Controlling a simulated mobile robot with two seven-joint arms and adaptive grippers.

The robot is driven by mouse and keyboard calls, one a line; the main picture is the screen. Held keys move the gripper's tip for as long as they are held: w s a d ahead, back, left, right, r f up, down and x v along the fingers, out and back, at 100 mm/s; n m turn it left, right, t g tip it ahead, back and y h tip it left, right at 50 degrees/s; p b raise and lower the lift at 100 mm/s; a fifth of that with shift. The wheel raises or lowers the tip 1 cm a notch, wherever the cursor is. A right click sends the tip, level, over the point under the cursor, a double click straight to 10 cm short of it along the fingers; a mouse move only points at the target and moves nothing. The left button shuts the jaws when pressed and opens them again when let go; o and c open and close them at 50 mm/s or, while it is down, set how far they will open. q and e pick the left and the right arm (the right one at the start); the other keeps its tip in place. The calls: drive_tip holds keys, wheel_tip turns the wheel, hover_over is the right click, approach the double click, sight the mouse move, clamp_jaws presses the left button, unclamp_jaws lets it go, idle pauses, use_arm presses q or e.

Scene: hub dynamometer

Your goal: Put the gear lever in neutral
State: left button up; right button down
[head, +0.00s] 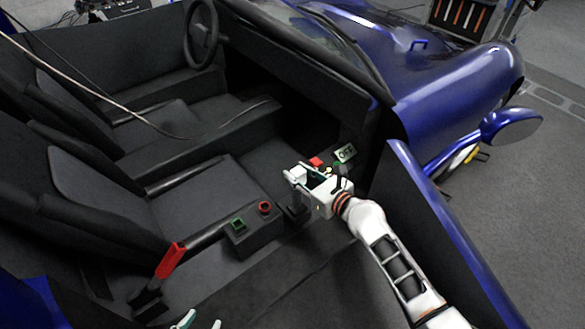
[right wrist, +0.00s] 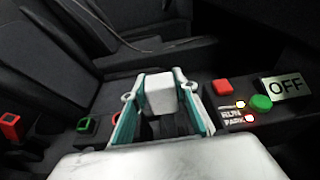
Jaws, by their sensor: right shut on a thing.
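The gear lever has a white block knob (right wrist: 160,92), which sits between the teal-lined fingers of my right gripper (right wrist: 163,108) in the right wrist view. In the head view my right gripper (head: 309,182) reaches in over the door side and is shut on the knob, above a dark lever base (head: 295,213). The lever's shaft is mostly hidden by the gripper. My left gripper (head: 201,321) shows only its two pale fingertips at the bottom edge of the head view, spread apart with nothing between them.
A panel beside the lever has a red button (right wrist: 222,87), a green button (right wrist: 261,102), an OFF sign (right wrist: 285,87) and RUN and PARK labels. A box (head: 250,237) with green and red buttons, a red-handled lever (head: 170,260) and black seats (head: 195,200) are nearby.

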drive_tip(key=shift+s+d+f, duration=0.15)
drive_tip(key=shift+s+f, duration=0.15)
drive_tip(key=shift+f, duration=0.35)
drive_tip(key=c, duration=1.9)
unclamp_jaws()
drive_tip(key=o, duration=0.3)
drive_tip(key=shift+d, duration=0.1)
drive_tip(key=shift+o, duration=0.2)
drive_tip(key=shift+r, duration=0.25)
drive_tip(key=v, duration=0.7)
drive_tip(key=shift+s, duration=0.15)
drive_tip(key=shift+d+r, duration=0.1)
